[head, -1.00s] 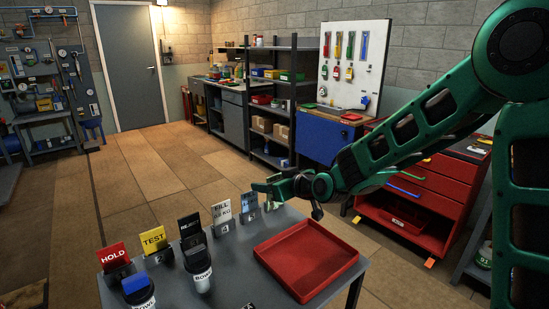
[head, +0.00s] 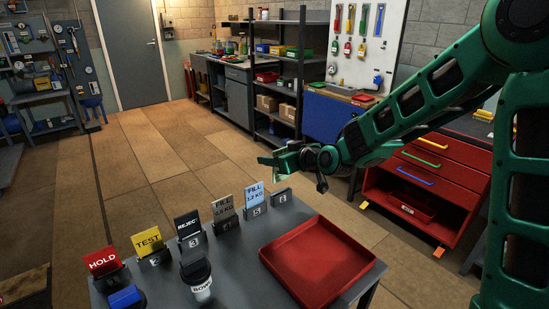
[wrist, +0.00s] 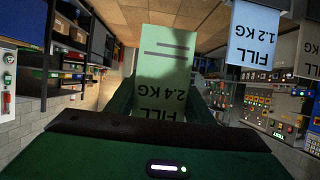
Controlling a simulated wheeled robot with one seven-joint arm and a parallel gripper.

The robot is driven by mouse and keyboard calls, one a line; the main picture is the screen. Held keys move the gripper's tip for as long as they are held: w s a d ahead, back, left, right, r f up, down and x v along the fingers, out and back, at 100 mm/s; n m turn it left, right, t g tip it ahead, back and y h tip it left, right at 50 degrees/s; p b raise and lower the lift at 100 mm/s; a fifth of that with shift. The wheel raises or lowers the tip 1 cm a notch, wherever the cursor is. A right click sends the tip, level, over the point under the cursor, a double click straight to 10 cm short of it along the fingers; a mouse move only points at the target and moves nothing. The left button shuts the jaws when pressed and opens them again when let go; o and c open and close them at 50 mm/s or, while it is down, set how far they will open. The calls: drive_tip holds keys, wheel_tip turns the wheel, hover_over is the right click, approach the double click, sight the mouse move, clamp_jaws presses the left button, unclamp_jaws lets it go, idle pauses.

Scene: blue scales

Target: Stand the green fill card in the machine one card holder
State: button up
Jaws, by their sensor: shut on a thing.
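My gripper (head: 280,161) is shut on the green fill card, raised beyond the back edge of the grey table (head: 235,262). In the wrist view the green fill card (wrist: 165,65) reads "FILL 2.4 KG", upside down in the picture, and sticks out past the fingers. In the head view it shows only as a thin pale green sliver. An empty dark card holder (head: 281,196) stands at the right end of the row of holders, below and close to my gripper in the picture.
Holders along the table carry a red HOLD card (head: 102,261), yellow TEST card (head: 147,241), black REJECT card (head: 187,224), grey FILL card (head: 223,208) and blue FILL 1.2 KG card (head: 254,194). An empty red tray (head: 345,283) lies right.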

sight(275, 179)
drive_tip(key=shift+d, duration=0.1)
drive_tip(key=shift+s+f, duration=0.1)
drive_tip(key=shift+f, duration=3.1)
drive_tip(key=shift+f, duration=0.95)
drive_tip(key=o, duration=1.1)
